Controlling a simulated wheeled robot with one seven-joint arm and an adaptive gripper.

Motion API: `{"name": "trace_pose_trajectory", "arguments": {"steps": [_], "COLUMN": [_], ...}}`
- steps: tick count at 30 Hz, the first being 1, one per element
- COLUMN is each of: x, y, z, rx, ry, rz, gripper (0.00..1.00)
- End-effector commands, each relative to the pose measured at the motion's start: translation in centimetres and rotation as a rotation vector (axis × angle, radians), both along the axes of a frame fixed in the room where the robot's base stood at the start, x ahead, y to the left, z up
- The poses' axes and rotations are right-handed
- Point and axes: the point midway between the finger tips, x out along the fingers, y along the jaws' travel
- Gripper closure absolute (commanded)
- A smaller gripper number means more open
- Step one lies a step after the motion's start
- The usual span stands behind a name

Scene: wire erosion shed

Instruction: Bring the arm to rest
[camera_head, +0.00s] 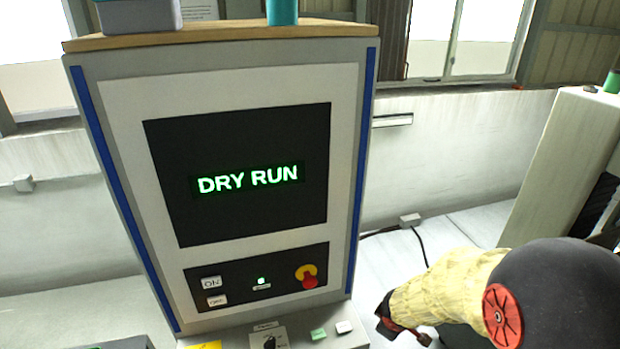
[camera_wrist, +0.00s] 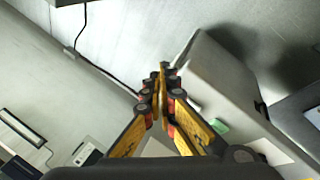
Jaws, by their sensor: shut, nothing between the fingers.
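My gripper (camera_head: 400,326) is at the lower right of the head view, beside the right edge of the control console (camera_head: 120,120). It appears apart from the console. In the wrist view its two yellow fingers (camera_wrist: 160,90) meet at their tips, with nothing between them. My arm, in a yellow cover with a dark rounded joint, comes in from the right of the head view. The console screen (camera_head: 240,222) reads "DRY RUN" in green letters.
Below the screen are an ON button (camera_head: 211,283), a second white button (camera_head: 217,300) and a red emergency stop (camera_head: 309,280). The lower ledge carries a rotary knob (camera_head: 270,342) and a green button (camera_head: 318,334). A black cable (camera_head: 419,240) runs down from a wall socket.

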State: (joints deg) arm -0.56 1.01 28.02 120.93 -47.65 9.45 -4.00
Motion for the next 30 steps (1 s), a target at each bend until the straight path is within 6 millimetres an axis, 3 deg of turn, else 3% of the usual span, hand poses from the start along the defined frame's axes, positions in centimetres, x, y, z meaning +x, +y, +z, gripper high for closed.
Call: {"name": "trace_pose_trajectory", "arguments": {"steps": [3, 6, 12, 15, 19, 25, 30], "x": [-5.0, -9.6, -17.6, -20.5, -22.5, -23.2, -23.3], "y": [-2.7, -3.1, -0.8, 0.9, 2.6, 2.8, 2.8], "z": [2.9, 4.8, 7.3, 8.1, 9.1, 10.9, 10.8], "rx": [0.003, 0.047, 0.202, 0.299, 0.416, 0.49, 0.495], "ry": [0.036, 0.071, 0.114, 0.106, 0.038, -0.11, -0.126], "rz": [-0.286, -0.474, -0.719, -0.78, -0.8, -0.768, -0.765], "gripper": [1.0, 1.0, 1.0, 1.0, 1.0, 1.0, 1.0]}}
